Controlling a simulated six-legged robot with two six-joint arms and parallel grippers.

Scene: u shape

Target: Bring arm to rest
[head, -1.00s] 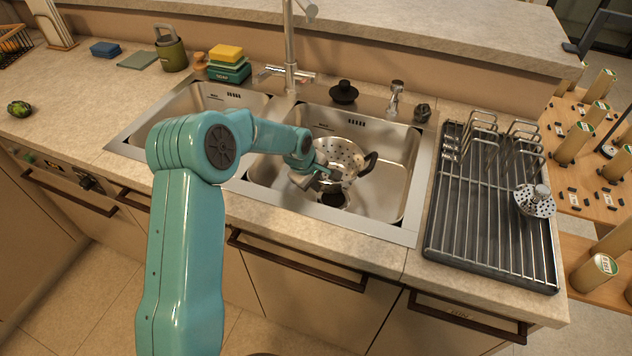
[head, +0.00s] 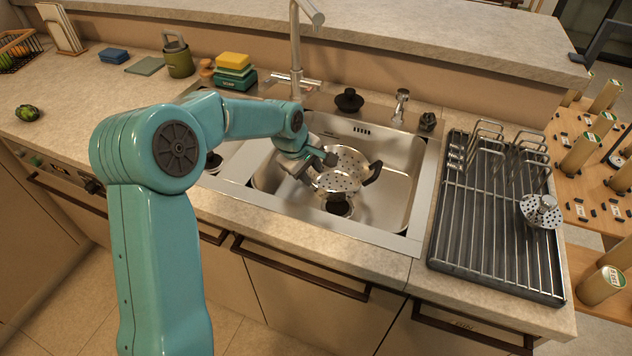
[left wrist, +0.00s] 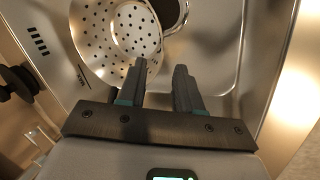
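My left arm (head: 155,160) reaches from the left over the double sink. My left gripper (head: 322,168) is over the right basin (head: 398,195), close above a perforated metal colander (head: 345,160) with a dark handle. In the left wrist view the two dark fingers (left wrist: 160,85) stand apart with nothing between them. I cannot tell whether a finger touches the colander. My right gripper does not show.
A tall faucet (head: 295,50) stands behind the sink. A dark drying rack (head: 490,230) is to the right, with a small perforated strainer (head: 540,212) on it. A green canister (head: 178,58) and stacked sponges (head: 234,68) stand at the back. The left counter is mostly clear.

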